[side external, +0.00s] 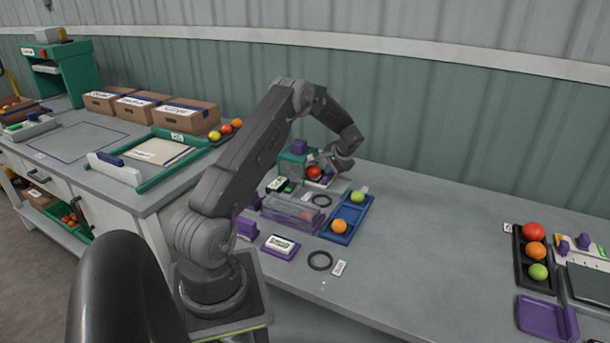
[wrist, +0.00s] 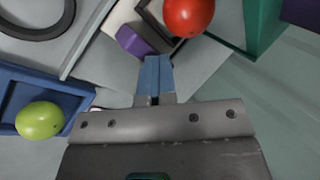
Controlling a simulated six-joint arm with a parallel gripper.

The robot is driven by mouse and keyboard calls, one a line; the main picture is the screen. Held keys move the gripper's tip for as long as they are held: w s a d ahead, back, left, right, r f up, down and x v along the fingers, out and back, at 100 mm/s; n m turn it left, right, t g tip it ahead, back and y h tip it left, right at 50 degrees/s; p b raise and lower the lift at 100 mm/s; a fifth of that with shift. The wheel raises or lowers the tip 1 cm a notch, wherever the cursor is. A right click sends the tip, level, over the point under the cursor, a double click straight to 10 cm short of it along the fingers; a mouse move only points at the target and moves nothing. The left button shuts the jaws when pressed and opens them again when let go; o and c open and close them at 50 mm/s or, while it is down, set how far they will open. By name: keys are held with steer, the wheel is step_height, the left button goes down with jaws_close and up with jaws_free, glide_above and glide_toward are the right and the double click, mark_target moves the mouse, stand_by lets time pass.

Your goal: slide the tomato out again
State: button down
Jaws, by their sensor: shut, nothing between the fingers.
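A red tomato (side external: 314,172) sits at a small pale stand with a dark frame, in front of a green housing (side external: 291,163). In the wrist view the tomato (wrist: 188,15) is at the top, on or in the dark square frame (wrist: 152,16), beside the green housing (wrist: 262,25). A purple block (wrist: 134,41) lies on the pale plate close to my fingertips. My gripper (wrist: 153,72) is shut and empty, its tips short of the tomato with a gap. In the side view my gripper (side external: 327,160) is just right of the tomato; its fingertips are hard to make out.
A blue tray (side external: 347,222) with an orange and a green tomato stands in front of my gripper. A clear-covered purple box (side external: 290,211) and black rings (side external: 320,261) are nearby. A black tray (side external: 519,262) of tomatoes stands far right. The bench between is clear.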

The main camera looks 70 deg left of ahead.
steer(key=shift+w+d+f, duration=0.4)
steer(key=shift+w+d, duration=0.05)
steer(key=shift+d, duration=0.3)
stand_by(0.4)
steer(key=shift+w+d, duration=0.9)
stand_by(0.6)
steer(key=shift+w+d, duration=0.5)
stand_by(0.6)
steer(key=shift+w+a+r, duration=0.1)
steer(key=shift+w+r, duration=0.05)
steer(key=shift+r, duration=2.6)
